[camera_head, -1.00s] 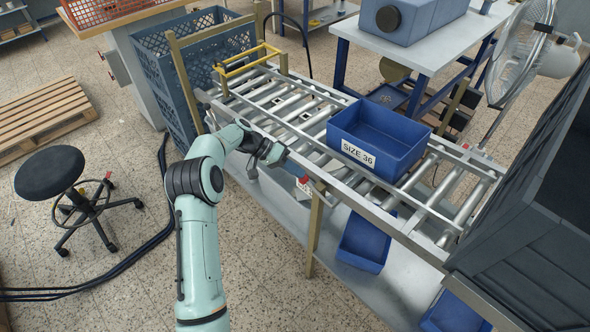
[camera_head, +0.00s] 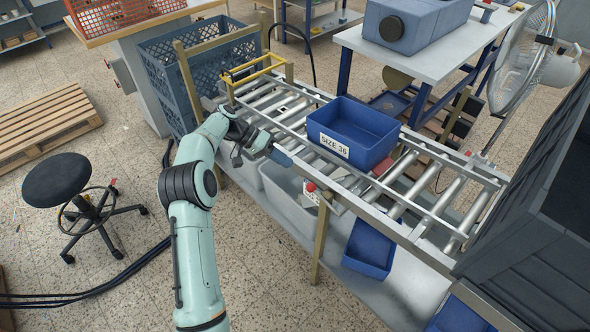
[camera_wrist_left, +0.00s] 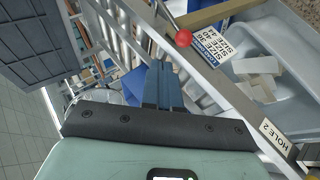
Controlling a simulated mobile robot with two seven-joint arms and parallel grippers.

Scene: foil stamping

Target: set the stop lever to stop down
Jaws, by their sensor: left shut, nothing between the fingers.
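The stop lever shows in the left wrist view as a thin rod ending in a red ball knob (camera_wrist_left: 183,38), beside a white size label on the rail. In the head view a red knob (camera_head: 311,187) shows small at the conveyor's front rail. Whether the lever is up or down is hard to tell. My left gripper (camera_head: 284,158) is shut and empty, to the left of the knob and apart from it. Its blue fingers (camera_wrist_left: 164,84) are together in the wrist view, with the knob beyond their tips. My right gripper is out of view.
A blue bin (camera_head: 340,147) marked SIZE 36 sits on the roller conveyor (camera_head: 440,207). A red piece (camera_head: 383,167) shows among the rollers right of it. A yellow frame (camera_head: 253,76) spans the far left end. A blue tray (camera_head: 369,248) lies below the rail.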

